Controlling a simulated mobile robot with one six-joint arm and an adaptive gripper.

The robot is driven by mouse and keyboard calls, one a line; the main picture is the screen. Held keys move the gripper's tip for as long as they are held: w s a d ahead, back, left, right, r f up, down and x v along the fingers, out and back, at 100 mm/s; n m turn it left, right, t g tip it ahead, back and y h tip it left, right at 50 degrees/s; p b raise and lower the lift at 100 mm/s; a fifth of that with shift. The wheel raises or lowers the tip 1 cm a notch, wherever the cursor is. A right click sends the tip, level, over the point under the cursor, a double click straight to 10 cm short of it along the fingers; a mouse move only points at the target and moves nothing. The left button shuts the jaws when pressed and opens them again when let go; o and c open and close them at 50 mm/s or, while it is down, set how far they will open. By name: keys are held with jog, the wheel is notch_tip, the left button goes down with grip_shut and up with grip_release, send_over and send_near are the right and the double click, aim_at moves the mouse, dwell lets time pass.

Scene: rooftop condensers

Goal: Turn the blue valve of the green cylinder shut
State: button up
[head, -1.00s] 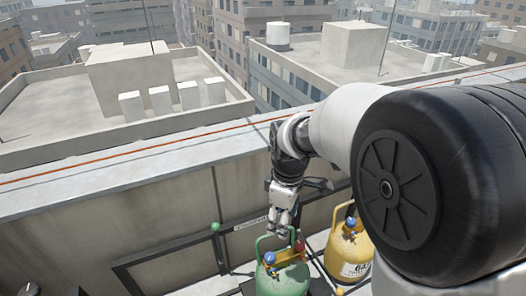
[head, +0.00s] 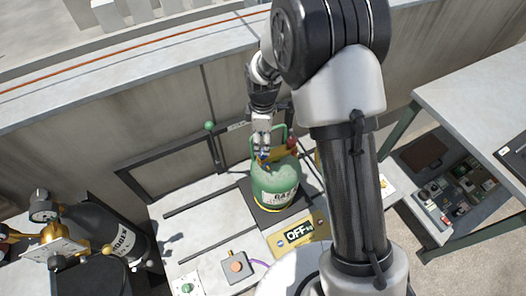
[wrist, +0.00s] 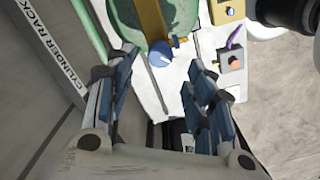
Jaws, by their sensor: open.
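The green cylinder (head: 274,190) stands upright on a dark scale plate, with a green collar on top. Its blue valve knob (head: 264,155) is mostly hidden by my gripper in the head view. In the wrist view the blue knob (wrist: 160,53) shows on a brass body, just beyond the gap between my fingertips. My gripper (head: 263,144) points down close above the knob. In the wrist view my gripper (wrist: 160,68) is open, with one finger on each side and nothing held. Whether a finger touches the knob I cannot tell.
A red knob (head: 291,143) sits beside the collar. A yellow panel reading OFF (head: 298,234) lies in front. A rack rail and wall run behind. A workbench (head: 470,95) stands right.

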notch_tip(320, 180, down, 6)
jog(key=shift+f+b, duration=0.1)
jog(key=shift+b, duration=0.5)
jog(key=c, duration=1.1)
jog(key=shift+o, duration=0.2)
